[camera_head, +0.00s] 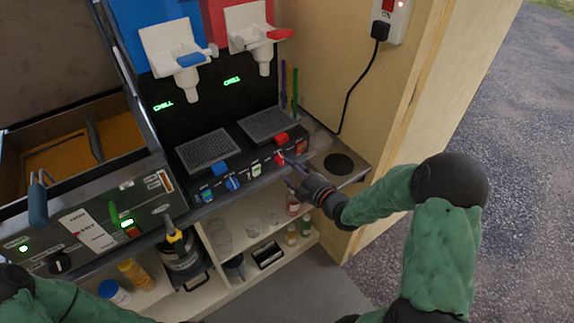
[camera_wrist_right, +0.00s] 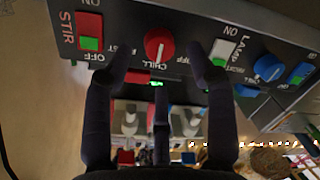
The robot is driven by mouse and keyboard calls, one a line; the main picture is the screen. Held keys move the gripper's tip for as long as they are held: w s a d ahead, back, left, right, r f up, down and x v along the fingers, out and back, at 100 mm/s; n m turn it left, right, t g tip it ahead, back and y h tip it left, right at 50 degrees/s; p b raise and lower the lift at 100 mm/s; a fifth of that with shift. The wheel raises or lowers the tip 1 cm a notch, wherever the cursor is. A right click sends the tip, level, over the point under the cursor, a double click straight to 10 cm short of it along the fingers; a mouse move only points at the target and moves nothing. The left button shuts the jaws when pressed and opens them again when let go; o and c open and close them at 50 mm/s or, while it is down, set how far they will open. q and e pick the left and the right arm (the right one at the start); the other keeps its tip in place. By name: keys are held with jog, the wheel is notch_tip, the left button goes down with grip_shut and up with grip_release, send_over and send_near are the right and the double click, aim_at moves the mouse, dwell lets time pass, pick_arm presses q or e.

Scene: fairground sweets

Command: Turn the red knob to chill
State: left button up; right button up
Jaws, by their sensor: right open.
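The red knob (camera_head: 280,158) is on the sloped front panel of the drinks machine, right of a blue knob (camera_head: 233,184). In the right wrist view the red knob (camera_wrist_right: 159,45) has a white pointer mark and a CHILL label (camera_wrist_right: 131,61) beside it; its exact setting is hard to read. My right gripper (camera_head: 289,170) is just in front of the red knob. In the right wrist view its open fingers (camera_wrist_right: 160,62) are spread to either side of the knob, with nothing held; contact cannot be told.
A red STIR switch (camera_wrist_right: 89,30) and a LAMP switch (camera_wrist_right: 222,50) flank the knob closely. Green lit readouts (camera_head: 232,80) glow below the white taps (camera_head: 249,38). A fryer panel (camera_head: 95,225) stands left. Shelves with bottles (camera_head: 293,205) are below; a wooden wall (camera_head: 340,75) is right.

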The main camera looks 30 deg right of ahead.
jog(key=s+d, duration=0.1)
jog(key=s, duration=0.7)
jog(key=shift+s+r, duration=0.4)
jog(key=shift+r, duration=0.05)
jog(key=w+a+f+m+g+p, duration=0.1)
jog(key=a+f+m+g, duration=0.3)
jog(key=f, duration=0.4)
jog(key=w+a+f+m+g+p, duration=0.1)
jog(key=a+f+m+g, duration=0.3)
jog(key=f, duration=0.5)
jog(key=s+a+f+m+g+y+p, duration=0.1)
jog(key=s+a+f+m+g, duration=0.4)
jog(key=s+a+f+g, duration=0.3)
jog(key=s+a+f, duration=0.4)
jog(key=s+a, duration=0.2)
jog(key=a, duration=0.2)
jog(key=shift+s+a+y, duration=0.2)
jog(key=shift+y, duration=0.1)
